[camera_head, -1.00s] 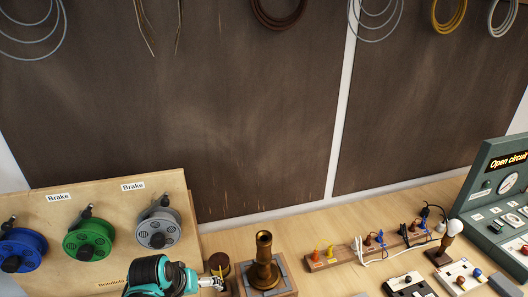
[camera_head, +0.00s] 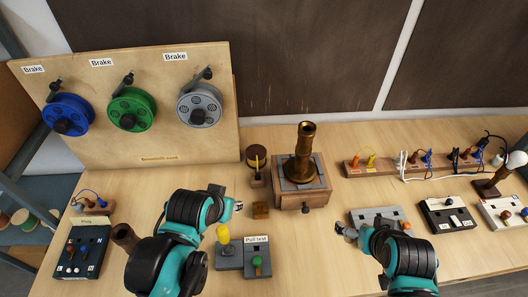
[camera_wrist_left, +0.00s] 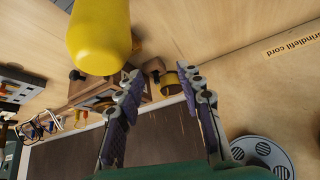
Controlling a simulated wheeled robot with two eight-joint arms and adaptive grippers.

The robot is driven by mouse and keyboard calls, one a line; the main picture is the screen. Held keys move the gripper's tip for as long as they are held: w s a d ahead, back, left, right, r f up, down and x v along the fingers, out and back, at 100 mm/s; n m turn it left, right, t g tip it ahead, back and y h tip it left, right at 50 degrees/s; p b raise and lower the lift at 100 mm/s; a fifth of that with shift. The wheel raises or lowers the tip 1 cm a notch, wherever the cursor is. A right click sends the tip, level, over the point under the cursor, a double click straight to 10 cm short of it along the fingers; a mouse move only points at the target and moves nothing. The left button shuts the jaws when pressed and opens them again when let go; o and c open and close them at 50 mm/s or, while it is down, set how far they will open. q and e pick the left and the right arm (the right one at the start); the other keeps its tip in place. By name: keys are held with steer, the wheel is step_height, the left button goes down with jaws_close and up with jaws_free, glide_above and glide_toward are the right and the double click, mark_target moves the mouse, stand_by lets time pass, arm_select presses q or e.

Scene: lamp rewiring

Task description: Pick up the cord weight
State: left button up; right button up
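I cannot tell for sure which thing is the cord weight. A small brass block (camera_head: 261,210) lies on the table in front of the lamp base. Behind it a dark round piece with a yellow band (camera_head: 256,158) stands on a small wooden block; the banded piece also shows in the left wrist view (camera_wrist_left: 170,82), beyond the fingers. My left gripper (camera_head: 236,206) is just left of the brass block, above the table. In the wrist view its fingers (camera_wrist_left: 160,85) are apart with nothing between them. My right gripper (camera_head: 346,231) is over the grey box at right; its fingers are too small to judge.
The brass lamp column (camera_head: 304,150) is right of the block. Cord reels (camera_head: 131,109) stand behind; plugs and boxes are at right.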

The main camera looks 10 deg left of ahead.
arm_select(q)
steer(key=w+r+m+g+p, duration=0.1)
steer(key=w+r+m+g, duration=0.15)
steer(key=w, duration=0.25)
steer(key=m+g+p, duration=0.4)
steer(key=m, duration=0.8)
glide_above(258, 172)
step_height(258, 172, down, 6)
step_height(258, 172, down, 8)
steer(key=b, duration=0.2)
steer(key=shift+r+b, duration=0.2)
steer(key=shift+b, duration=0.2)
steer(key=shift+r, duration=0.1)
steer(key=shift+c, duration=0.6)
jaws_close()
